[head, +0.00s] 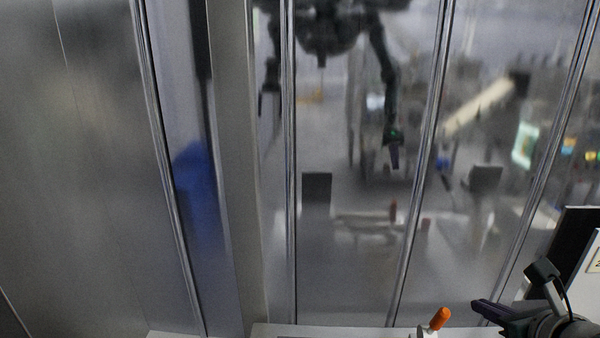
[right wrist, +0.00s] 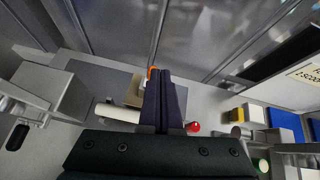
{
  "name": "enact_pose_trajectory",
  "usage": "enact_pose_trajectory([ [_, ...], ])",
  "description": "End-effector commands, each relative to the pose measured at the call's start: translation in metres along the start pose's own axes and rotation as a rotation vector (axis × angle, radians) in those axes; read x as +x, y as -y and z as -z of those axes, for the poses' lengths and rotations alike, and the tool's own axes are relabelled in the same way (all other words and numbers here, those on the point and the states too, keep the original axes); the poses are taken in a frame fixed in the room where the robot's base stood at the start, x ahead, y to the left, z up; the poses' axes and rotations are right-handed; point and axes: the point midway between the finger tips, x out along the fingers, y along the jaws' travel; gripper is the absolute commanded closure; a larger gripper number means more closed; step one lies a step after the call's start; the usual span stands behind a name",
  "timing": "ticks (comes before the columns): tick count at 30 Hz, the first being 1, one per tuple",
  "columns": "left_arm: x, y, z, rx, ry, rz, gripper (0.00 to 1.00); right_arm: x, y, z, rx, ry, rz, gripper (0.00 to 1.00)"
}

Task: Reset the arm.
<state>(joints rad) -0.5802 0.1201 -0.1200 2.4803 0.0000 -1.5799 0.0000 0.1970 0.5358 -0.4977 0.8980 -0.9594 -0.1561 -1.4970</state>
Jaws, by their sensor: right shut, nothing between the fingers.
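My right arm comes in at the lower right of the head view, its dark gripper (head: 480,306) pointing left. In the right wrist view the two fingers (right wrist: 165,74) lie together, shut and with nothing between them. The gripper is above the worktop (right wrist: 213,146). My left gripper is not in view; only a blurred mirror image of my body and arms shows in the metal wall.
An orange-topped item (head: 440,318) stands left of the gripper. Reflective metal panels (head: 90,150) fill the back. The wrist view shows a white cylinder (right wrist: 117,113), a red ball (right wrist: 192,127), a grey box (right wrist: 50,90) and blue blocks (right wrist: 284,120) at right.

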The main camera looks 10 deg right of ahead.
Motion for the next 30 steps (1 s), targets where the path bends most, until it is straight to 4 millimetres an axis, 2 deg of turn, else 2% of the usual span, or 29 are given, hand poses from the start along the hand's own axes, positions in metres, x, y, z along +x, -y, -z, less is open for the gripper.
enact_pose_trajectory([
  [2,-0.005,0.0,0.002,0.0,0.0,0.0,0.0,-0.007,-0.011,-0.006,0.107,0.016,0.006,1.0],
  [4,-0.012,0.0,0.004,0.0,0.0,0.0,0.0,-0.019,-0.025,-0.015,0.296,0.037,0.023,1.0],
  [8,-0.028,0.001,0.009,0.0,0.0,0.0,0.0,-0.058,-0.052,-0.028,0.851,0.048,0.094,1.0],
  [12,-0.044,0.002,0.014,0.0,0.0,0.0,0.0,-0.118,-0.073,-0.025,1.515,-0.013,0.233,1.0],
  [15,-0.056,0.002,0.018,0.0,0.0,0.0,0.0,-0.168,-0.089,-0.02,1.951,-0.09,0.376,1.0],
  [18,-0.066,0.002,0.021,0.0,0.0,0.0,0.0,-0.219,-0.104,-0.016,2.31,-0.177,0.546,1.0],
  [21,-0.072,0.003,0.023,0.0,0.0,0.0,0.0,-0.264,-0.116,-0.016,2.562,-0.253,0.711,1.0],
  [24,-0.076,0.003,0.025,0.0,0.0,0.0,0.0,-0.296,-0.124,-0.017,2.709,-0.304,0.84,1.0],
  [27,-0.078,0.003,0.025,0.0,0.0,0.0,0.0,-0.312,-0.128,-0.018,2.78,-0.33,0.915,1.0],
  [30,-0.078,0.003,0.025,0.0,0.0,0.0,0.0,-0.318,-0.129,-0.018,2.801,-0.337,0.941,1.0],
])
